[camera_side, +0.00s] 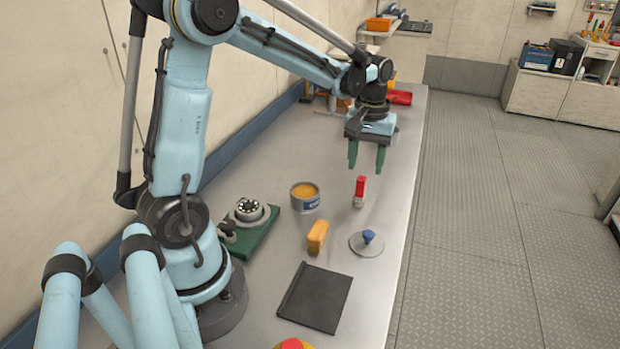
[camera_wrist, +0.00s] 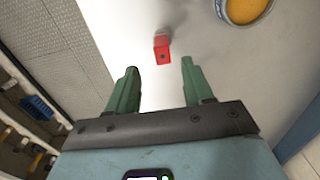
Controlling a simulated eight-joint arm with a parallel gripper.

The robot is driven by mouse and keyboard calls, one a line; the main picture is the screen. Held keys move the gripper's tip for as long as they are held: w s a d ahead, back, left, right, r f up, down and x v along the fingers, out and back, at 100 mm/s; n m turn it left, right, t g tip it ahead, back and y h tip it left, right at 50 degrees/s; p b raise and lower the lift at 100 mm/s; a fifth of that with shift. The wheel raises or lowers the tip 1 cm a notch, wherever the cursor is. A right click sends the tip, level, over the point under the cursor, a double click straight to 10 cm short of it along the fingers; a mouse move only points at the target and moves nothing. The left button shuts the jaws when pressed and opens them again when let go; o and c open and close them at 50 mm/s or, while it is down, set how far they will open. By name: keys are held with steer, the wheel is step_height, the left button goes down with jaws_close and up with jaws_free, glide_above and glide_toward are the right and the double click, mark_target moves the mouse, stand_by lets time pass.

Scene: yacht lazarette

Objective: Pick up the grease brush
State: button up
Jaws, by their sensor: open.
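The grease brush (camera_side: 360,186) has a red handle and a short pale end. It lies on the metal bench, right of an open tin in the side view. In the wrist view the brush (camera_wrist: 162,52) shows just beyond the fingertips and between their lines, with its pale end farther away. My gripper (camera_side: 366,164) is open and empty, its green fingers pointing down above the bench, behind the brush in the side view. In the wrist view the gripper (camera_wrist: 160,68) has clear space between its two fingers. Nothing hides the brush.
The tin of yellow-orange paste (camera_side: 306,204) stands left of the brush. The bench edge is at the right.

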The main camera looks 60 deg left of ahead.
mark_target(362, 178)
steer(key=shift+s+f, duration=0.2)
steer(key=shift+f, duration=1.25)
steer(key=shift+s+f, duration=0.15)
steer(key=shift+f, duration=1.25)
steer(key=shift+c, duration=0.5)
jaws_close()
